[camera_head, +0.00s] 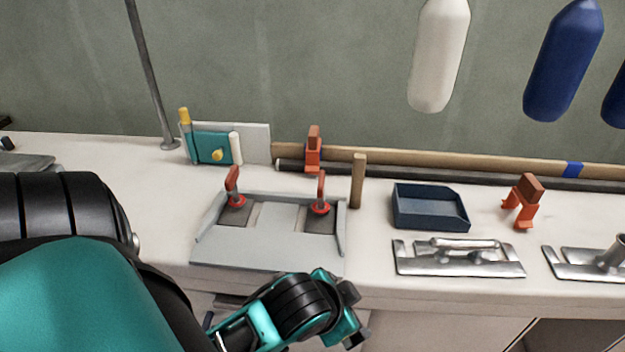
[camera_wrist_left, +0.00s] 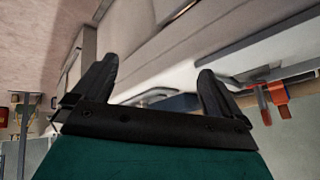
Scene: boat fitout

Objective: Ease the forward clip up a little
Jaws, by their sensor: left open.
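An orange clip (camera_head: 313,150) stands at the brown pole at the back of the bench. A second orange-brown clip (camera_head: 524,203) stands at the right; I cannot tell which is the forward one. An orange clip also shows right of the fingers in the left wrist view (camera_wrist_left: 277,100). Two red-handled clamps, left (camera_head: 234,187) and right (camera_head: 321,193), sit on a grey fixture (camera_head: 270,252). My left gripper (camera_head: 352,315) is at the bench's front edge, apart from all of these. Its two fingers are spread and empty in the left wrist view (camera_wrist_left: 153,95). My right gripper is out of view.
A dark blue tray (camera_head: 430,222) and a metal trowel (camera_head: 458,262) lie right of a wooden peg (camera_head: 358,182). Another trowel (camera_head: 590,264) lies at the right. A dark pole (camera_head: 440,178) runs along the back. White (camera_head: 438,55) and blue (camera_head: 563,60) fenders hang above.

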